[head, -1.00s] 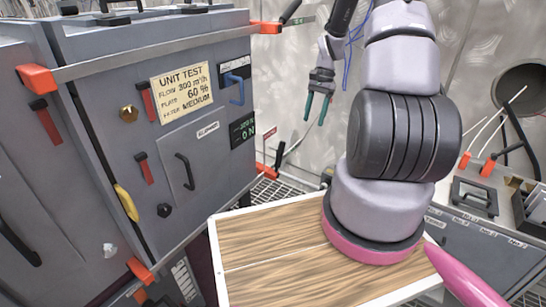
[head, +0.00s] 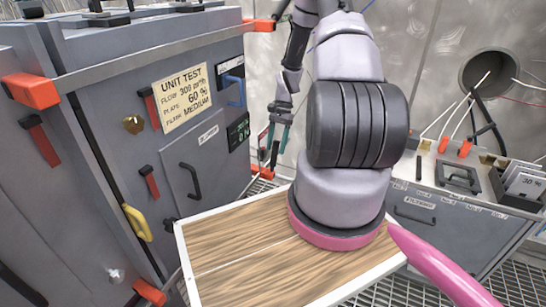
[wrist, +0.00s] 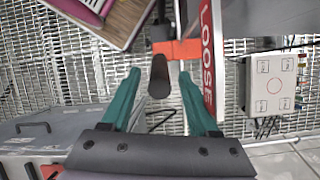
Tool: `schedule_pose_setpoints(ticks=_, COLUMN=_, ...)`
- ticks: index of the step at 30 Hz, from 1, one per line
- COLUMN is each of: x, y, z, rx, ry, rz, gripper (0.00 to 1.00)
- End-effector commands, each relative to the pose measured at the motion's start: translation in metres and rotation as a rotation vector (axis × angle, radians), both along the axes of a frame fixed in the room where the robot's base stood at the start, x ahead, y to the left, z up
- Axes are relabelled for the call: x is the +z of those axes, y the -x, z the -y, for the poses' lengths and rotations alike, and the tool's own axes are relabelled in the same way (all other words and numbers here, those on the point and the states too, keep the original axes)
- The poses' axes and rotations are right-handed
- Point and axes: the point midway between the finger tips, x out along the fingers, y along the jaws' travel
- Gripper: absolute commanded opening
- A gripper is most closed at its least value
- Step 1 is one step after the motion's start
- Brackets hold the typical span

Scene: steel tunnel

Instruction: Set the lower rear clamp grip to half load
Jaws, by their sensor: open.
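The lower rear clamp shows as an orange-red block (head: 262,172) at the low right corner of the grey cabinet, and in the wrist view as an orange bar (wrist: 178,49). Its dark rounded grip (wrist: 158,77) hangs from that bar. My gripper (head: 273,146) is open, with teal fingers. In the wrist view its fingertips (wrist: 159,75) stand left and right of the grip, with gaps on both sides. I cannot tell how deep the grip lies between them. A red and white strip reading LOOSE (wrist: 207,55) runs just right of the right finger.
The cabinet (head: 205,160) carries other orange clamps, such as one at upper left (head: 32,91). A wooden-topped board (head: 240,240) lies below my arm. A white box (wrist: 273,85) stands right in the wrist view. Grating floor lies below.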

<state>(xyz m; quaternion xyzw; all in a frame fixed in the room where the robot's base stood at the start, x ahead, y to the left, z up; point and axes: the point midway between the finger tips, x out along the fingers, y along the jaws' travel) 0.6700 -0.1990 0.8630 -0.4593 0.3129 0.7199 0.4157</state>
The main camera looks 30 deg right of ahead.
Motion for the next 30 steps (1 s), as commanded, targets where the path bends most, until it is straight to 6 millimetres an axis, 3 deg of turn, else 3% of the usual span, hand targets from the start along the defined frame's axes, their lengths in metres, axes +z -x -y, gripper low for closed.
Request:
schedule_pose_setpoints(ticks=3, x=-0.019, y=0.006, z=-0.007, rx=0.001, ry=-0.002, rz=-0.002, gripper=0.61)
schedule_pose_setpoints(ticks=9, x=-0.038, y=0.010, z=-0.013, rx=0.001, ry=-0.001, rz=-0.001, gripper=0.61)
schedule_pose_setpoints(ticks=19, x=-0.042, y=0.010, z=-0.015, rx=0.001, ry=-0.001, rz=0.001, gripper=0.61)
schedule_pose_setpoints(ticks=20, x=-0.042, y=0.010, z=-0.015, rx=0.001, ry=-0.001, rz=0.001, gripper=0.57)
schedule_pose_setpoints(ticks=24, x=-0.042, y=0.010, z=-0.014, rx=0.001, ry=-0.001, rz=0.001, gripper=0.03)
schedule_pose_setpoints(ticks=30, x=-0.042, y=0.010, z=-0.014, rx=0.001, ry=-0.001, rz=0.001, gripper=0.00)
